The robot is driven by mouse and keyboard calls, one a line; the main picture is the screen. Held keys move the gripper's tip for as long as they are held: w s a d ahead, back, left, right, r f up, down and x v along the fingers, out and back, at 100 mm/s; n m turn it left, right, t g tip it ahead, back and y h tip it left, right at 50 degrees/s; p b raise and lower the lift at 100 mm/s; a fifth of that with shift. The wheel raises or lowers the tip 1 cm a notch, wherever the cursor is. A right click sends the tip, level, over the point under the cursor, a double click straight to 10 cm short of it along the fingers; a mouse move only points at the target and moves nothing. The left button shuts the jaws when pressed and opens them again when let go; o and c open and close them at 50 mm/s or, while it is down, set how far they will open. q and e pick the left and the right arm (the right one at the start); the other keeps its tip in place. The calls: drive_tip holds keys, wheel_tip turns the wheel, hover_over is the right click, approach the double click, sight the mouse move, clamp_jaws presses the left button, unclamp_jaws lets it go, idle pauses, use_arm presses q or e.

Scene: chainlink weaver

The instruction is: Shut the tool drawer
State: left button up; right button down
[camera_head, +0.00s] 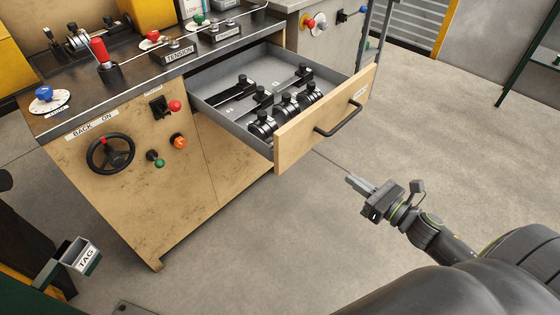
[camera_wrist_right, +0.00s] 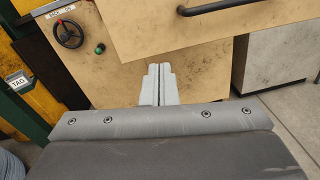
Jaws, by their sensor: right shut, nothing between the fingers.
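The tool drawer (camera_head: 278,163) stands pulled out from the machine cabinet, with a tan wooden front and a black bar handle (camera_head: 340,119). Several black tools (camera_head: 285,103) lie inside its grey tray. My right gripper (camera_head: 352,181) is shut and empty, in front of and below the drawer front, apart from it. In the right wrist view the shut fingers (camera_wrist_right: 158,84) point toward the cabinet, and the drawer front (camera_wrist_right: 150,28) with part of its handle (camera_wrist_right: 215,5) shows above them. My left gripper is not in view.
The cabinet top (camera_head: 140,75) holds levers, knobs and a TENSION label. A black handwheel (camera_head: 110,153) and coloured knobs sit on the cabinet front. A TAG holder (camera_head: 86,259) stands at lower left. The concrete floor (camera_head: 440,130) right of the drawer is clear.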

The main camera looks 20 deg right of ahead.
drive_tip(key=a+r+n+y, duration=0.1)
drive_tip(key=a+n, duration=0.1)
drive_tip(key=n, duration=0.1)
drive_tip(key=p, duration=0.6)
approach(296, 146)
drive_tip(key=x, duration=0.5)
drive_tip(key=shift+w+a+r, duration=0.15)
drive_tip(key=shift+w+a, duration=0.05)
drive_tip(key=shift+w, duration=0.05)
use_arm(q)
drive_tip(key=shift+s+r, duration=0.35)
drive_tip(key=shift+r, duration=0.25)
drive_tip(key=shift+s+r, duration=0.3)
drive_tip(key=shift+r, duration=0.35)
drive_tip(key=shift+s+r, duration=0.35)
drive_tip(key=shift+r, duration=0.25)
use_arm(e)
drive_tip(key=shift+w+a, duration=0.2)
drive_tip(key=shift+w, duration=0.35)
